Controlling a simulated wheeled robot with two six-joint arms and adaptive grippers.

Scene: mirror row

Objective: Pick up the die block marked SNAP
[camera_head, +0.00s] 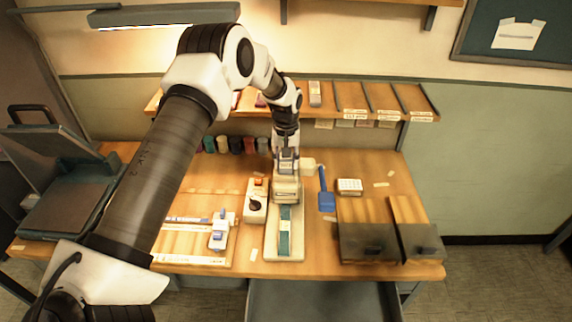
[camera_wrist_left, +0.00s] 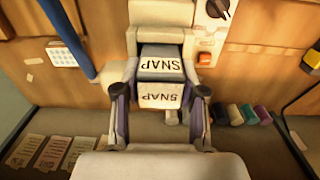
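The die block marked SNAP (camera_wrist_left: 163,97) is a small block with a pale face and dark letters, upside down in the left wrist view. A second SNAP label (camera_wrist_left: 162,66) shows just above it, on a grey-topped part at the white press (camera_wrist_left: 162,14). My left gripper (camera_wrist_left: 161,100) has its two fingers apart, one on each side of the block, with narrow gaps visible. In the head view my left gripper (camera_head: 286,150) is at the back end of the white press (camera_head: 287,190), and the block there is too small to make out clearly. My right gripper is not in view.
A control box with a black knob (camera_head: 256,203) stands left of the press. A blue scoop-like tool (camera_head: 326,195) and a white button pad (camera_head: 349,186) lie to its right. Coloured spools (camera_head: 235,145) line the back.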

